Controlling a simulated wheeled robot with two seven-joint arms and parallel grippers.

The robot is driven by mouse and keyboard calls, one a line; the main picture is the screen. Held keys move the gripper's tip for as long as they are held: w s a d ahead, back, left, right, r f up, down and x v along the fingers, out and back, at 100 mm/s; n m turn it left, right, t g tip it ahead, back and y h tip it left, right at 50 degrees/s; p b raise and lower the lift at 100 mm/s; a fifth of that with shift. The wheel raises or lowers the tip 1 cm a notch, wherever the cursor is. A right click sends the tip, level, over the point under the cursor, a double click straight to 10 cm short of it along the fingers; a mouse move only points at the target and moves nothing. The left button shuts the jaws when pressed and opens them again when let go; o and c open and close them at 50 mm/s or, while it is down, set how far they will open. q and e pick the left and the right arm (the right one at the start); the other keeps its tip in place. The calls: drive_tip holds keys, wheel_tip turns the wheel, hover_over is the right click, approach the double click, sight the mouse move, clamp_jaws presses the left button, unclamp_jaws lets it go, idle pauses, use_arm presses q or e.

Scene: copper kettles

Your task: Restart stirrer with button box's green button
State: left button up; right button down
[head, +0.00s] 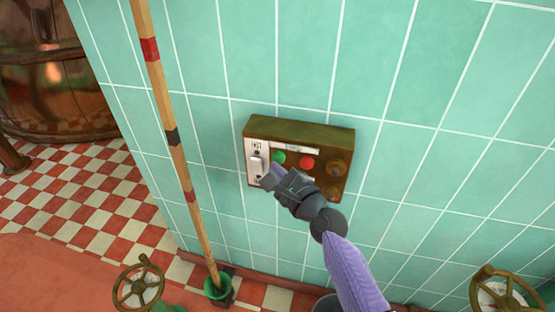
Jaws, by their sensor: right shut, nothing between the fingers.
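The button box (302,130) is a brass-brown box mounted on the green tiled wall. Its green button (278,157) is on the left of the face, with a red button (307,162) to its right. A white switch plate (257,163) is at the far left of the face. My right gripper (270,178) is shut and empty. Its tip appears just below the green button in the picture; I cannot tell whether it touches the box. The gripper hides part of the lower face. My left gripper is not in view.
Brass handwheels are at the lower left (138,287) and lower right (503,290). A copper kettle (55,85) stands at the far left. The wall around the box is clear.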

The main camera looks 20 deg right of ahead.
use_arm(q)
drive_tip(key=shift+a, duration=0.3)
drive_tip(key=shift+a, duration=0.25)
use_arm(e)
drive_tip(key=shift+w+d, duration=0.15)
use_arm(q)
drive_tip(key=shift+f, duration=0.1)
